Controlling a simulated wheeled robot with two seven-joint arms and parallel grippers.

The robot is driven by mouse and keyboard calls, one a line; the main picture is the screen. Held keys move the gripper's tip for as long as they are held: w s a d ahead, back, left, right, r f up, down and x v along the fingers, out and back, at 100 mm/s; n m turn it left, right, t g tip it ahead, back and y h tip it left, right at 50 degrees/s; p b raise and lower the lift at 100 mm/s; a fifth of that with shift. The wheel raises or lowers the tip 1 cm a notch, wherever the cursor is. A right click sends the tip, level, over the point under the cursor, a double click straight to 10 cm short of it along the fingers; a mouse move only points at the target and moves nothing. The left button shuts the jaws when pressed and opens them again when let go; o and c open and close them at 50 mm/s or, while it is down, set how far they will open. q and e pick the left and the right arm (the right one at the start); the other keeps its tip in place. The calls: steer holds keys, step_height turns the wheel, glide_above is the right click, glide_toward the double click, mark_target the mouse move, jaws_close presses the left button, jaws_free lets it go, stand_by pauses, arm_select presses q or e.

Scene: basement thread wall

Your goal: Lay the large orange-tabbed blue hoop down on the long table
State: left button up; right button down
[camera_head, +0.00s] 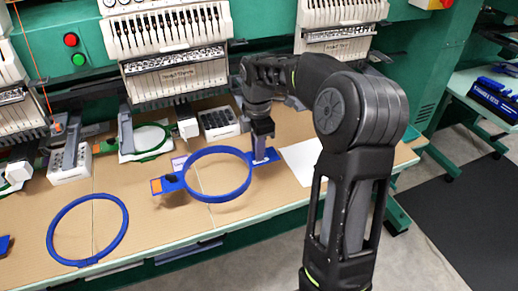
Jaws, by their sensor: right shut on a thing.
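The large blue hoop (218,198) has a bracket with an orange tab (156,186) at its left end. It is roughly level over the middle of the long table (150,222). I cannot tell whether it touches the tabletop. My right gripper (262,155) is shut on the hoop's right-hand bracket, with the arm reaching in from the right. The gripper's fingers are small and partly hidden by the wrist. My left gripper is not in view.
Another blue hoop (124,225) lies on the table's left part. A white sheet (300,160) lies right of the held hoop. Embroidery machine heads (168,75) and a keypad box (219,123) stand behind. Bare tabletop lies between the two hoops and in front of them.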

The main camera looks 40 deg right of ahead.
steer(key=shift+d, duration=0.1)
step_height(320, 180, down, 4)
steer(key=b, duration=0.3)
steer(key=shift+r, duration=0.1)
steer(key=shift+f+b, duration=0.65)
steer(key=shift+f, duration=0.45)
steer(key=c, duration=1.4)
jaws_free()
steer(key=shift+o, duration=0.2)
step_height(320, 180, up, 8)
steer(key=shift+f, duration=0.1)
